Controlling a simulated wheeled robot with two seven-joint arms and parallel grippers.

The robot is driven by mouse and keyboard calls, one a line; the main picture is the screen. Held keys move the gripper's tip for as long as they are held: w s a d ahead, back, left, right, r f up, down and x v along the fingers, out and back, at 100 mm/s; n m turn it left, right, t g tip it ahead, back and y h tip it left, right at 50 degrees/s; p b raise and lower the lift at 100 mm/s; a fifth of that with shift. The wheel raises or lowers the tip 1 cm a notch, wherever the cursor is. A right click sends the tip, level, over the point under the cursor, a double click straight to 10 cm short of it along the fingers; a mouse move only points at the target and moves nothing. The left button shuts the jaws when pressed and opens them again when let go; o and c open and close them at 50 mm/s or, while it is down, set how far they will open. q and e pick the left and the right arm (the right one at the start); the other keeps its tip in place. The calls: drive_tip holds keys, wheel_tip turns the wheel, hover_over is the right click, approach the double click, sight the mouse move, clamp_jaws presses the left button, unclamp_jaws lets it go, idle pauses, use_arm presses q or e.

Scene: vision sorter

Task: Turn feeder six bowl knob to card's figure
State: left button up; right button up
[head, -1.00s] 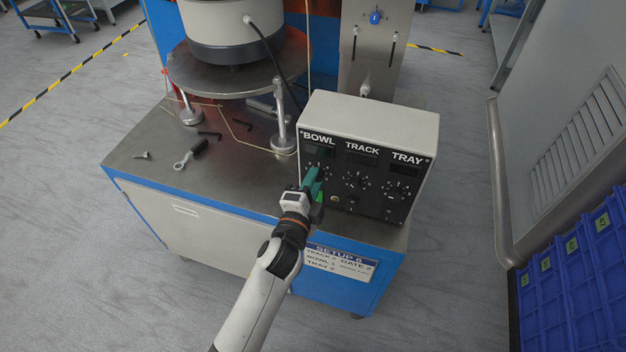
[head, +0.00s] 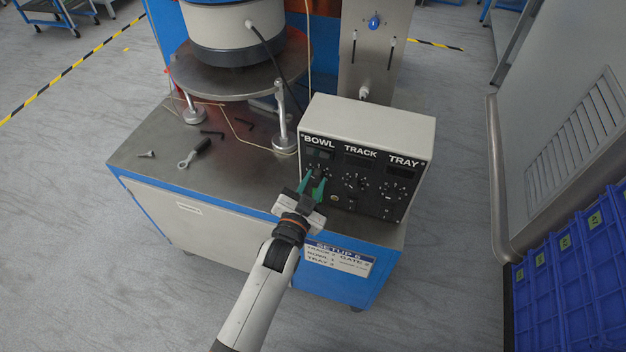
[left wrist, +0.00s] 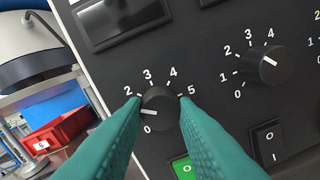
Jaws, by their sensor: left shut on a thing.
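The black bowl knob (left wrist: 159,107) is between the green fingers of my left gripper (left wrist: 160,100), which is shut on it. Its white pointer line faces left, above the 0, toward a mark hidden behind the left finger; 2, 3, 4 and 5 show around it. In the head view my left gripper (head: 316,178) is at the panel under the word BOWL, on the control box (head: 372,120). The setup card (head: 340,258) is on the cabinet front, reading SETUP 6; its figures are too small to read surely. My right gripper is out of view.
The track knob (left wrist: 268,65) is to the right of the bowl knob. A lit green switch (left wrist: 183,168) is just below the bowl knob, and a black switch (left wrist: 268,140) below the track knob.

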use_arm(q)
drive_tip(key=n+p, duration=0.1)
drive_tip(key=n, duration=0.5)
drive_tip(key=shift+f, duration=0.15)
drive_tip(key=shift+s+n, duration=0.1)
drive_tip(key=shift+n, duration=0.2)
drive_tip(key=o, duration=1)
drive_tip(key=v, duration=1.2)
drive_tip(key=shift+b, duration=0.45)
